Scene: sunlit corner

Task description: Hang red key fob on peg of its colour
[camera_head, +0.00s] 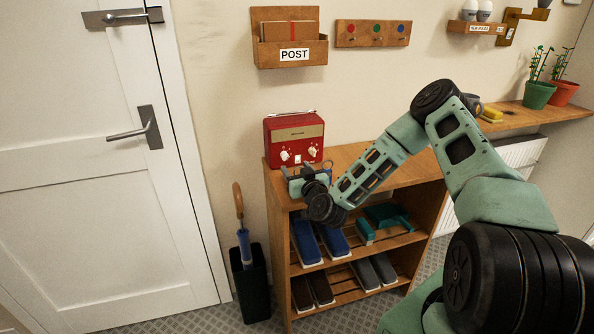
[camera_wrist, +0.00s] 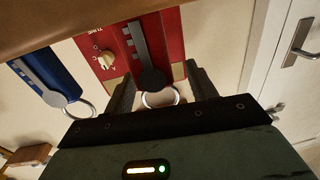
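In the wrist view, a dark key with a metal ring (camera_wrist: 160,98) shows between my gripper's fingers, with red behind it. This seems to be the red key fob (camera_wrist: 172,36), though its edges blend with the red radio behind. My gripper (camera_wrist: 160,80) is open, one finger on each side of the ring. I see no clear contact. In the head view my gripper (camera_head: 303,182) is low before the radio, over the shelf's left end; the fob cannot be made out there. The peg board (camera_head: 364,41) on the wall has red (camera_head: 351,28), green and blue dots above its pegs.
A blue fob (camera_wrist: 66,82) with a ring is beside the red one. The red radio (camera_head: 294,137) stands on the wooden shelf unit (camera_head: 360,157). A POST holder (camera_head: 290,54) hangs left of the peg board. Shoes fill lower shelves. A white door is at left.

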